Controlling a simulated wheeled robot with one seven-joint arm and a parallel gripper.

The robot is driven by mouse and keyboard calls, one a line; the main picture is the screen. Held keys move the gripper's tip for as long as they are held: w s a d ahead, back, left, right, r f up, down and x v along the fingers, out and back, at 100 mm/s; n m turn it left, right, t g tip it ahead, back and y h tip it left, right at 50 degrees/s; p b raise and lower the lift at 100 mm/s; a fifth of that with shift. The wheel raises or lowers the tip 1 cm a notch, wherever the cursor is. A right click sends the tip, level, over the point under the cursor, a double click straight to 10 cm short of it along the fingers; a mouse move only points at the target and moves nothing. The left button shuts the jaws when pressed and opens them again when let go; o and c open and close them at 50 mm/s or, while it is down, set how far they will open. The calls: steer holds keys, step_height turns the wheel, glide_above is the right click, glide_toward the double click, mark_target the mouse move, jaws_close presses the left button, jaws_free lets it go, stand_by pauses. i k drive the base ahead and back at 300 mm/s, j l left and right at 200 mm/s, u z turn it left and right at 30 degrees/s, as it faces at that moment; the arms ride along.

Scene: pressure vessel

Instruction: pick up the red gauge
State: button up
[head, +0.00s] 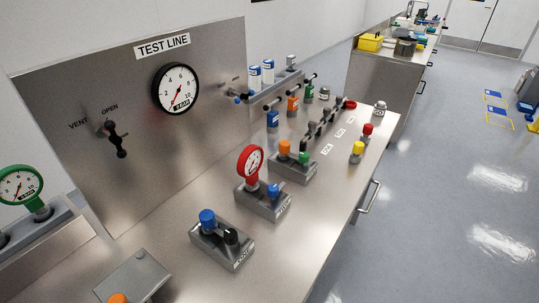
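The red gauge (250,163) has a round white dial with a red rim and a red stem. It stands upright at the left end of a grey metal holder (270,206) on the steel bench. A blue-topped piece (273,190) sits beside it in the same holder. The gauge is unobstructed in the head view, and nothing touches it from above. My gripper is not in view.
Nearer me is a holder with blue and black knobs (220,240); behind is one with orange and green tops (292,166). A green gauge (20,186) stands far left. The steel panel (100,80) rises behind. The bench's front right (330,210) is clear.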

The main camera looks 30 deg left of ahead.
mark_target(250, 161)
steer(key=i+l, duration=0.15)
steer(key=i, duration=0.35)
steer(key=i+l, duration=0.15)
steer(key=i, duration=0.35)
steer(key=u, duration=0.05)
